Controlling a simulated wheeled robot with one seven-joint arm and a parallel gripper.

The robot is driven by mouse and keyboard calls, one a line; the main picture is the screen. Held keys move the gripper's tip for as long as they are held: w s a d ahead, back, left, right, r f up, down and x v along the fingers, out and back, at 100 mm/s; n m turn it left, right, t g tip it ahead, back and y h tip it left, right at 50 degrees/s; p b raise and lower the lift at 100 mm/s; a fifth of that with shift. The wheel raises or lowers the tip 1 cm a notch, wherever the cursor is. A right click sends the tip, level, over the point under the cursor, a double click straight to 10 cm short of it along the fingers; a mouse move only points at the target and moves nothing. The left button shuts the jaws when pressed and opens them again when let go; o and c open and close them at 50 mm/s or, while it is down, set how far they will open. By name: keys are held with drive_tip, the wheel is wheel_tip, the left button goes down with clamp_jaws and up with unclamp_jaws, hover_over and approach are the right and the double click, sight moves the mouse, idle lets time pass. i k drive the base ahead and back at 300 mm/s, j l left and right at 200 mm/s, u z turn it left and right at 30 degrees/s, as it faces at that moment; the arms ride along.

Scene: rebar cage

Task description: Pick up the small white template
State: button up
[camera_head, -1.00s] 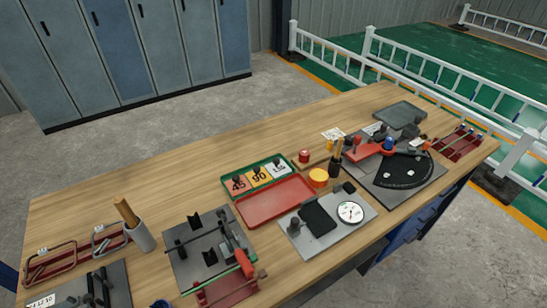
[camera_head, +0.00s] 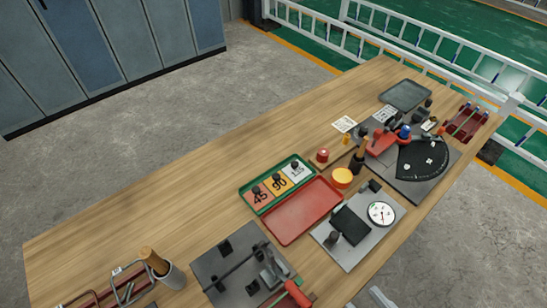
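The small white template (camera_head: 298,171) lies in the right-hand compartment of a green tray (camera_head: 250,203) on the wooden bench. It has a dark knob on top and a printed number too small to read with certainty. To its left in the same tray are an orange template (camera_head: 280,186) marked 90 and a pinkish-red template (camera_head: 260,198) marked 45, each with a dark knob. I cannot make out my gripper. A pale grey piece shows at the bottom edge, right of centre, and I cannot tell what it is.
A red tray (camera_head: 300,212) lies just in front of the green one. A plate with a dial gauge (camera_head: 382,213), a yellow-topped round item (camera_head: 342,178) and a red round item (camera_head: 323,156) stand to the right. A dark fixture (camera_head: 225,272) is front left. The bench behind the green tray is clear.

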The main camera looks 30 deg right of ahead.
sight(296, 171)
drive_tip(key=i+j+u, duration=0.1)
drive_tip(key=i+j, duration=0.2)
drive_tip(key=i, duration=0.2)
drive_tip(key=i+j, duration=0.2)
drive_tip(key=i, duration=0.3)
drive_tip(key=i+j+u, duration=0.15)
drive_tip(key=i, duration=0.3)
drive_tip(key=j, duration=0.1)
